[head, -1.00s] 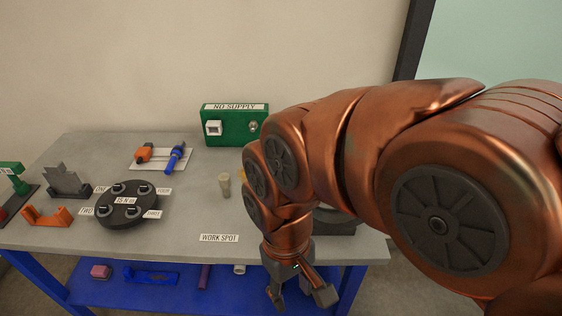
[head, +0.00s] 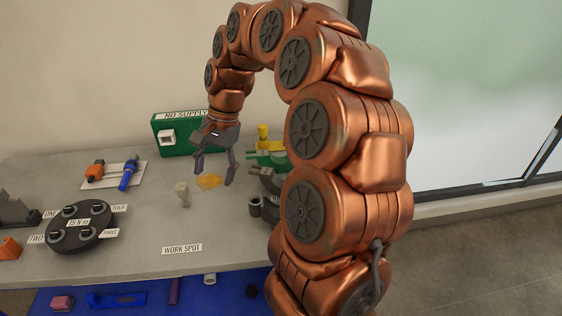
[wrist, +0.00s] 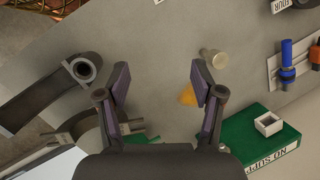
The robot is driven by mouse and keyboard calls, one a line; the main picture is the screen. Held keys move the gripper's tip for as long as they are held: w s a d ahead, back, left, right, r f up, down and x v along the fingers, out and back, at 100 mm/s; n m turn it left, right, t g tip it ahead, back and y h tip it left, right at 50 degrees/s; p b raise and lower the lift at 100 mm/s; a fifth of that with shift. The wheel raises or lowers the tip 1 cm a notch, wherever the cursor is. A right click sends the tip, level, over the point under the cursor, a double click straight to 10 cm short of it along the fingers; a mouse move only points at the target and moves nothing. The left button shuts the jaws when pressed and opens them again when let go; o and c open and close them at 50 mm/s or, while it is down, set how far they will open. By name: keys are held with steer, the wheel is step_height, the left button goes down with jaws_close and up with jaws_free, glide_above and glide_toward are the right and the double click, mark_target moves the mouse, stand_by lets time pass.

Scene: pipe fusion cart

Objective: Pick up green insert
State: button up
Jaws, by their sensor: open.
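A green piece (head: 270,158) stands at the back right of the bench, with a yellow part (head: 263,136) above it. It is the likely green insert, but my arm and dark curved parts partly hide it. In the wrist view a small green patch (wrist: 140,138) shows behind my gripper, mostly covered. My gripper (head: 215,177) points down over the back of the bench, left of the green piece. Its fingers are apart and empty in the wrist view (wrist: 160,76), with bare bench between them.
A green NO SUPPLY box (head: 178,142) stands behind my gripper. A flat orange-yellow piece (head: 209,182) and a beige cylinder (head: 183,195) are close by. Dark pipe parts (wrist: 58,85) lie on the other side. Bench around the WORK SPOT label (head: 182,249) is clear.

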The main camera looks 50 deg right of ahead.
steer(key=w+d+f+m+t, duration=0.1)
steer(key=w+d+f+m, duration=0.15)
steer(key=d, duration=0.45)
steer(key=w+d+f+m, duration=0.15)
steer(key=d+m, duration=0.25)
steer(key=d, duration=0.4)
steer(key=m+t, duration=0.1)
steer(key=m, duration=0.6)
glide_above(282, 160)
steer(key=s+d, duration=0.2)
step_height(282, 160, down, 4)
steer(key=shift+d+f, duration=0.1)
steer(key=shift+d, duration=0.05)
steer(key=shift+f, duration=0.1)
steer(key=shift+w+p+x, duration=0.15)
steer(key=shift+p+x, duration=0.35)
steer(key=shift+x, duration=1.4)
steer(key=shift+w+p+x, duration=0.1)
steer(key=shift+p+x, duration=0.4)
steer(key=shift+x, duration=1.4)
steer(key=shift+c, duration=0.2)
jaws_close()
